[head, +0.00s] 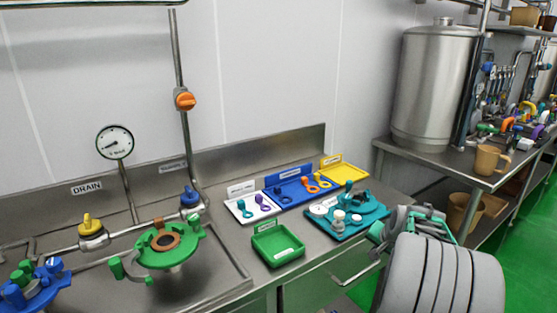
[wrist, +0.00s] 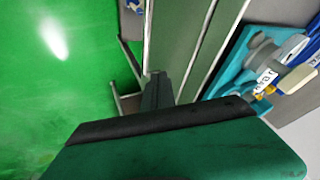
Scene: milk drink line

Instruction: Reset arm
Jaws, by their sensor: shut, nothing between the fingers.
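My gripper (wrist: 157,88) shows in the wrist view as dark, narrow fingers beyond a wide dark green body, shut with nothing between them. It points down past the counter's front edge, with green floor to the left in that view. In the head view my grey arm fills the lower right, in front of the counter and just right of the teal tray (head: 337,232). The arm hides much of the gripper there. The teal tray with its small parts also shows at the right of the wrist view (wrist: 235,72).
The steel counter (head: 215,225) holds a green tray (head: 278,247), a white tray (head: 240,217), a blue tray (head: 290,197) and a yellow tray (head: 352,174). Pipes and a green clamp (head: 165,246) stand left. A steel tank (head: 433,85) and brown jug (head: 488,160) stand on a table behind right.

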